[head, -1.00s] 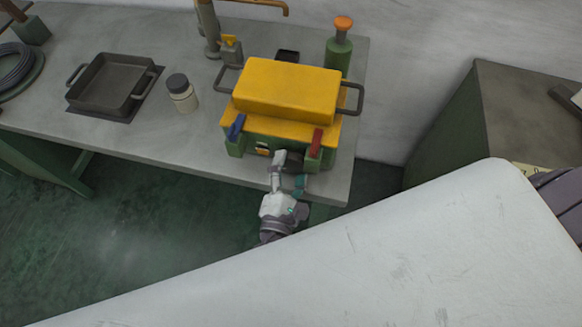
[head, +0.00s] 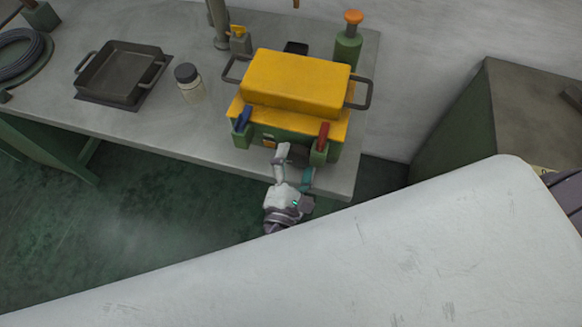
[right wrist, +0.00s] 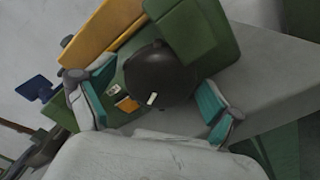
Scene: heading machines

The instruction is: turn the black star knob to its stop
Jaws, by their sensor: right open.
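The black star knob (right wrist: 160,72) is on the front of a green machine with a yellow top (head: 295,80). It looks round and dark in the right wrist view, with a small white mark at its lower edge. In the head view it is mostly hidden behind my right gripper (head: 295,164). That gripper, also in the right wrist view (right wrist: 158,90), is open. Its teal-padded fingers stand on either side of the knob; I cannot tell whether they touch it. My left gripper is not in view.
A blue lever (head: 242,118) and a red lever (head: 322,136) flank the machine's front. A jar (head: 189,84) and a dark tray (head: 121,74) stand left on the bench (head: 180,125). A large pale surface (head: 380,250) fills the foreground.

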